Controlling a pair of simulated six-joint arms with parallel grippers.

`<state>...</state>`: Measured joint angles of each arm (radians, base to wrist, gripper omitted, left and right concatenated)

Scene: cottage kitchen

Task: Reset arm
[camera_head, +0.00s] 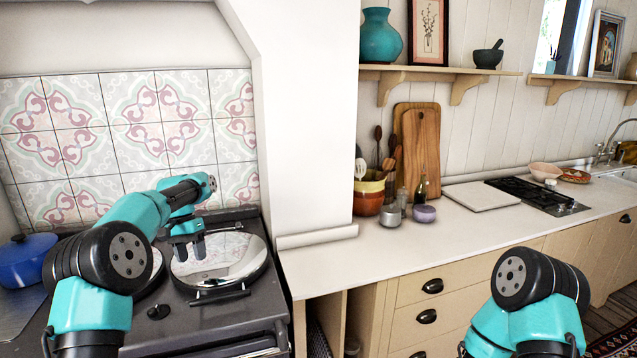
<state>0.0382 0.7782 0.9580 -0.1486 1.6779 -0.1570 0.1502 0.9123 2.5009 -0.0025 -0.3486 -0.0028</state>
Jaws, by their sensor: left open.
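My left arm comes in from the left in the head view and reaches over the dark stove (225,321). My left gripper (190,251) points down with its fingers apart and nothing between them. It shows in front of the round silver hob lid (235,256); I cannot tell the exact gap to it. My right arm shows at the lower right, in front of the drawers. Its gripper is outside the picture.
A blue pot (22,262) stands left of my left arm. The white counter (330,262) is clear at its front left. Farther back are a utensil pot (368,196), wooden boards (421,150), a white board (482,196) and a gas hob (537,195). A white wall column (305,110) rises beside the stove.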

